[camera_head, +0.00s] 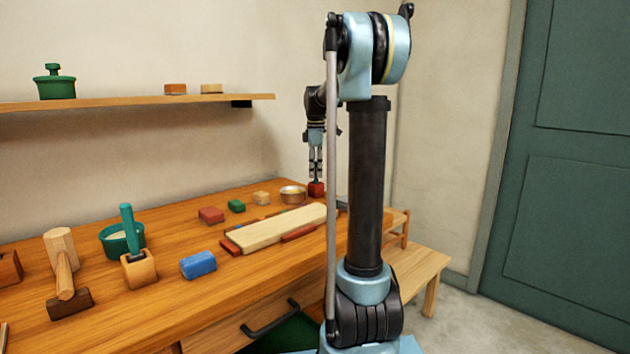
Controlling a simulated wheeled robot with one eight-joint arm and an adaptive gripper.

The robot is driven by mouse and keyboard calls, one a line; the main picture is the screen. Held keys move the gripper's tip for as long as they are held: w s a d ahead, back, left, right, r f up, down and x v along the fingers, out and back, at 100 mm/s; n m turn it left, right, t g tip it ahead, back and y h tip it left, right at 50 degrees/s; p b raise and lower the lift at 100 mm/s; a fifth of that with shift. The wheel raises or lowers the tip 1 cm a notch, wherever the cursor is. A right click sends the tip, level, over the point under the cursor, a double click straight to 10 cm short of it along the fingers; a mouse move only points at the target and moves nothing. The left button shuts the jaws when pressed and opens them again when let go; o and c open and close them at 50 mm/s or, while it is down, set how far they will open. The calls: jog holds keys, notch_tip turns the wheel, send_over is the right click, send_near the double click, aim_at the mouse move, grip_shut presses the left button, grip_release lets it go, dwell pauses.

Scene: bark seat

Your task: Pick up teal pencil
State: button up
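A thick teal stick (130,228), which looks like the teal pencil, stands upright with a slight tilt in a small wooden block holder (139,270) on the left part of the workbench. Its lower end is hidden in the holder. My gripper (316,178) points down at the far right end of the bench, well away from the teal stick. Its fingertips are right at a small red block (316,189). It is too small to tell whether the fingers touch or grip that block.
A shelf (130,102) hangs above. Bare wood lies in front of the blue block.

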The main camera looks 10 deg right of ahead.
jog(key=shift+f, duration=1.35)
jog(key=shift+c, duration=0.2)
grip_shut()
jog(key=shift+r, duration=0.15)
